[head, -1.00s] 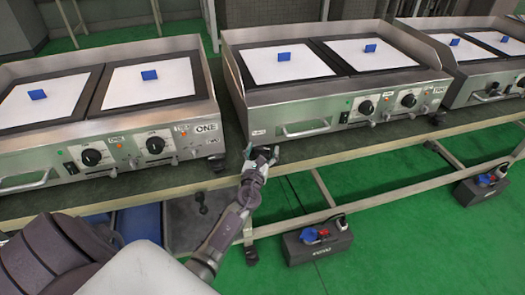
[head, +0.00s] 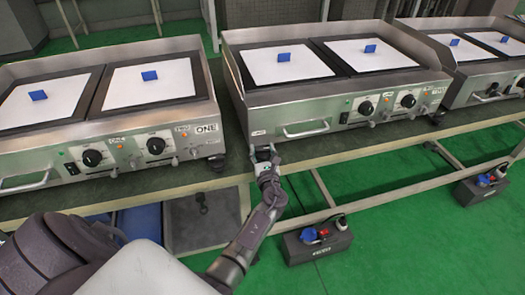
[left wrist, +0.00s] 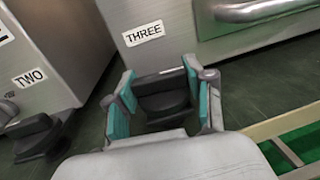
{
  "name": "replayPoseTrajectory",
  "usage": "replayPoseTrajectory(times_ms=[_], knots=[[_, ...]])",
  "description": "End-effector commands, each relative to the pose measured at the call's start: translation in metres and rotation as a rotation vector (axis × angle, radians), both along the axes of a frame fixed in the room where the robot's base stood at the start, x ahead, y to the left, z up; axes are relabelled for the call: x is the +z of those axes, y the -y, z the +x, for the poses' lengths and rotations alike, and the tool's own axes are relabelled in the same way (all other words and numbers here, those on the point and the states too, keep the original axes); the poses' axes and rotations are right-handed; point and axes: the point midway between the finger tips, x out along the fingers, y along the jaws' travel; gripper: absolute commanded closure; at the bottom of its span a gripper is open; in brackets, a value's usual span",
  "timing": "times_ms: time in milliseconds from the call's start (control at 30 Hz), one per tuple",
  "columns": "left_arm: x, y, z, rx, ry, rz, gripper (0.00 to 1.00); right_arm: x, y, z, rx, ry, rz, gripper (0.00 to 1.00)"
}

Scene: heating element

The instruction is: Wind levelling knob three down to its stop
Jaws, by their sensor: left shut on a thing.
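Levelling knob three (left wrist: 162,97) is a black foot knob under the front corner of the middle griddle (head: 300,130), below the label THREE (left wrist: 144,33). My left gripper (left wrist: 160,88) has its teal-padded fingers on either side of this knob and is shut on it. In the head view the left gripper (head: 265,155) is at the table's front edge, under the left front corner of the middle griddle, and largely hides the knob. My right gripper is in neither view.
Black knob two (left wrist: 38,135) stands left of the gripper, under the left griddle (head: 110,105), with a gap between the griddles. The table edge (head: 330,153) runs just in front. Boxes with plugs (head: 316,241) lie on the green floor.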

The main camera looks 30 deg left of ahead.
Motion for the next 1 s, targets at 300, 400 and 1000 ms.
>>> replayPoseTrajectory(times_ms=[300,400,1000], knots=[[0.0002,-0.0002,-0.0003,0.06,-0.001,0.001,0.82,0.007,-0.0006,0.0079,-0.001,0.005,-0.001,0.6],[0.0002,-0.0002,-0.0003,0.059,-0.001,0.001,0.82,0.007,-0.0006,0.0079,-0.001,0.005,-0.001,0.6],[-0.0008,0.0063,-0.006,0.056,-0.002,0.001,0.21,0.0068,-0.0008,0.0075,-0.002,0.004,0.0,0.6]])
